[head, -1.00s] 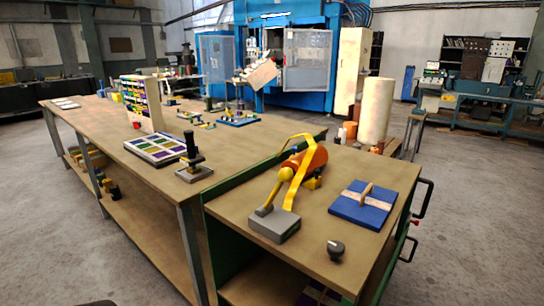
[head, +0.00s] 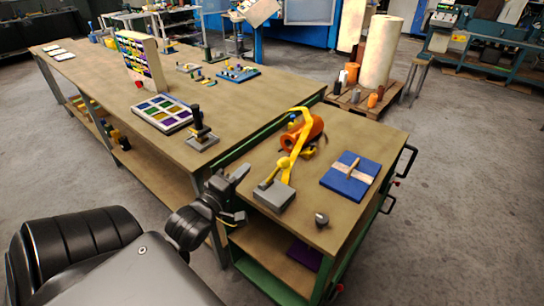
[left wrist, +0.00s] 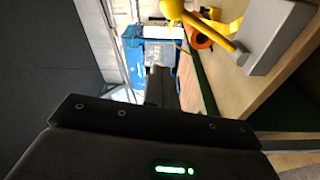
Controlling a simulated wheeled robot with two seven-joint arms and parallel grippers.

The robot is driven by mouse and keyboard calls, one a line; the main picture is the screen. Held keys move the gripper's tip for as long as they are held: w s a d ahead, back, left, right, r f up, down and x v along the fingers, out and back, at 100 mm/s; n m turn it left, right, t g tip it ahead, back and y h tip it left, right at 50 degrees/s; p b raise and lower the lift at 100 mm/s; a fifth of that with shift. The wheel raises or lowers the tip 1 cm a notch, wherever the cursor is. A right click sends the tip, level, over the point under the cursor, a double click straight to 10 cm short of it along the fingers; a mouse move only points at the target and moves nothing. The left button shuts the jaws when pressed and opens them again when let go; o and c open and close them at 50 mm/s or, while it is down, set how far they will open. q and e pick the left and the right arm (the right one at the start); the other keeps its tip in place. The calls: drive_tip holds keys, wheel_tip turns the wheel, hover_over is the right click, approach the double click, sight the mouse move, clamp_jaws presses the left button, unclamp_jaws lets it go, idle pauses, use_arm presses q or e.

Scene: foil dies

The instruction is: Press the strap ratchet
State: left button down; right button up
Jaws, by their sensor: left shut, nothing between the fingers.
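The strap ratchet stands on the cart top, with a yellow arm and strap (head: 286,168) rising from a grey block (head: 272,195). The yellow strap passes over an orange cylinder (head: 314,128) behind. In the left wrist view the grey block (left wrist: 278,35), yellow arm (left wrist: 226,30) and orange cylinder (left wrist: 200,41) show at the upper right. My left gripper (head: 240,174) is shut and empty. It is left of the grey block, apart from it, near the cart's left edge. Its dark fingers also show in the left wrist view (left wrist: 158,85). My right gripper is not in view.
A blue board with a wooden handle (head: 350,177) lies right of the ratchet. A small dark knob (head: 321,219) stands near the cart's front. A black hand press (head: 201,132) and a tray of coloured squares (head: 161,112) are on the long bench (head: 110,92).

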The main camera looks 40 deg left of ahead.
use_arm(q)
drive_tip(key=shift+f, duration=0.1)
hover_over(275, 174)
drive_tip(key=s, duration=0.1)
drive_tip(key=shift+s+a+f, duration=0.1)
drive_tip(key=shift+f, duration=0.15)
idle(0.4)
idle(0.3)
